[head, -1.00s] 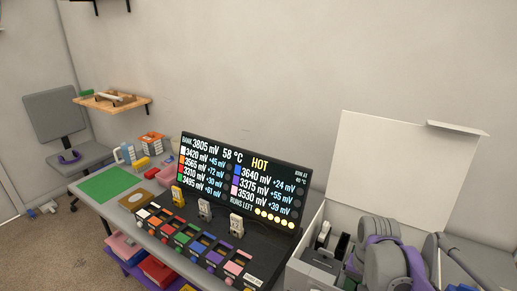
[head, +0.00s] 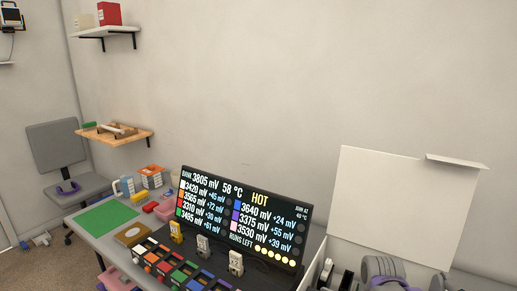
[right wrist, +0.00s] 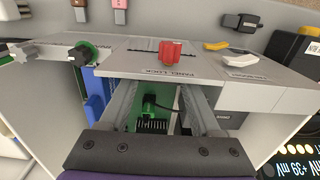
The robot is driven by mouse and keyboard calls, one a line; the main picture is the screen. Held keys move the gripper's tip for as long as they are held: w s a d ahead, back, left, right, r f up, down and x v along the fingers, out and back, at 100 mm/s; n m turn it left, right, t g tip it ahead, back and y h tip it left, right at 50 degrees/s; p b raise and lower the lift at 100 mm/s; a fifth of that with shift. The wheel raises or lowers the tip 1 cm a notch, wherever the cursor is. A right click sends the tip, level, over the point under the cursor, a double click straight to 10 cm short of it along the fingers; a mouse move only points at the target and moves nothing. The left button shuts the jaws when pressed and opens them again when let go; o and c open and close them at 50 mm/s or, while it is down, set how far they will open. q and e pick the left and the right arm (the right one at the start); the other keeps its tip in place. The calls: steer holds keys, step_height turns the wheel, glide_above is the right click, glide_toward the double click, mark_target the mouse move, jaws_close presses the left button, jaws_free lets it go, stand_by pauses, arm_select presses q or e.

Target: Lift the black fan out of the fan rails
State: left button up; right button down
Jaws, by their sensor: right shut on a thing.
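In the right wrist view my right gripper (right wrist: 160,105) reaches down into the white case, its two grey fingers on either side of a narrow gap. A black slotted part (right wrist: 152,126) with a dark cable shows between the fingers, in front of a green board (right wrist: 140,110). I take it for the black fan, though most of its shape is hidden. The fan rails cannot be made out clearly. In the head view only part of my right arm shows at the lower right, and the gripper is out of frame. My left gripper is in neither current view.
A grey panel with a red lock knob (right wrist: 171,52) lies just beyond the fingers. A black knob (right wrist: 80,54) and blue part (right wrist: 96,112) are left. The screen (head: 243,214) reads HOT beside the case's raised white lid (head: 400,208). A green mat (head: 108,215) lies left.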

arm_select(q)
steer(key=shift+r+p, duration=0.75)
arm_select(e)
steer(key=shift+r, duration=0.9)
steer(key=shift+r+p, duration=2.1)
steer(key=shift+r, duration=0.8)
arm_select(q)
steer(key=w+r+p, duration=0.3)
steer(key=r+p, duration=0.2)
steer(key=r, duration=0.6)
steer(key=shift+w+r+t, duration=0.2)
steer(key=shift+r+t, duration=0.2)
arm_select(e)
step_height(320, 180, up, 9)
steer(key=shift+r, duration=0.15)
arm_select(q)
steer(key=shift+s, duration=0.1)
